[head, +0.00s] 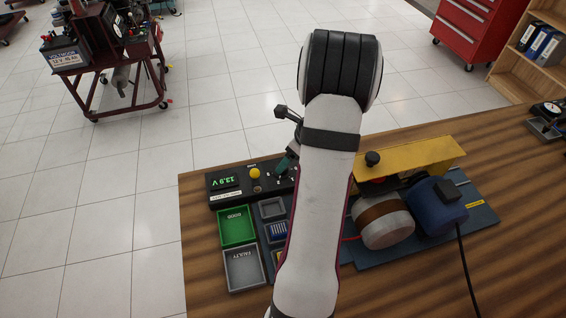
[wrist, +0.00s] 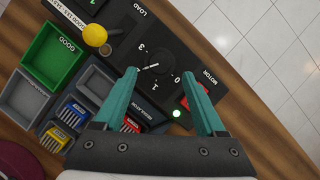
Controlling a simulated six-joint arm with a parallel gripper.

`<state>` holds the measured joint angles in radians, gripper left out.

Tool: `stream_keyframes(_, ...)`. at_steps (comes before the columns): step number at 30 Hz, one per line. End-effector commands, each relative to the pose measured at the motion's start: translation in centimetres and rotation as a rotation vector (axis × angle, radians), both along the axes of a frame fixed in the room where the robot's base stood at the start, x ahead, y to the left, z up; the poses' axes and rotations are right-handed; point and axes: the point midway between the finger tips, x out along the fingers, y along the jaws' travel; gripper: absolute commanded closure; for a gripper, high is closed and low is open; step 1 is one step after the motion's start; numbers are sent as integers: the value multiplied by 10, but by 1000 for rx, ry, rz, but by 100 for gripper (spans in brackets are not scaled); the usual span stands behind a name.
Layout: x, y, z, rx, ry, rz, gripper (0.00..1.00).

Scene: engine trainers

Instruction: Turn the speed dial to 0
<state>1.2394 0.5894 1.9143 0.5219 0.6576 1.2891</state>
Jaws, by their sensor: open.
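The speed dial (wrist: 152,68) is a dark knob with a white pointer line on the black control panel (wrist: 118,53). Marks 3, 1 and 0 show around it in the wrist view; I cannot tell which mark the line points at. My gripper (wrist: 161,74) has teal fingers, open and apart, with the dial showing between their tips. I cannot tell whether either finger touches it. In the head view my gripper (head: 281,168) is over the right part of the panel (head: 216,196), and my arm hides much of that area.
A yellow knob (wrist: 95,35) stands near the LOAD label. A green light (wrist: 176,113) glows beside the right finger. Green (head: 238,227) and grey (head: 243,268) trays lie in front of the panel. A motor rig with a yellow guard (head: 420,160) stands right of my arm.

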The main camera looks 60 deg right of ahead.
Motion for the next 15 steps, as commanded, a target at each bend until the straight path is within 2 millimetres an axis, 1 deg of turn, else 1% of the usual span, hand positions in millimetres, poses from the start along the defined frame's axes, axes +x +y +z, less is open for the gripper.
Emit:
stream_keyframes(1,4,0,-11,3,2,2,27)
stream_keyframes(3,9,-1,-22,2,1,1,27)
stream_keyframes(6,13,-2,-33,-1,1,2,27)
stream_keyframes(10,16,-2,-38,-1,0,1,27)
stream_keyframes(15,16,-2,-38,-2,0,1,27)
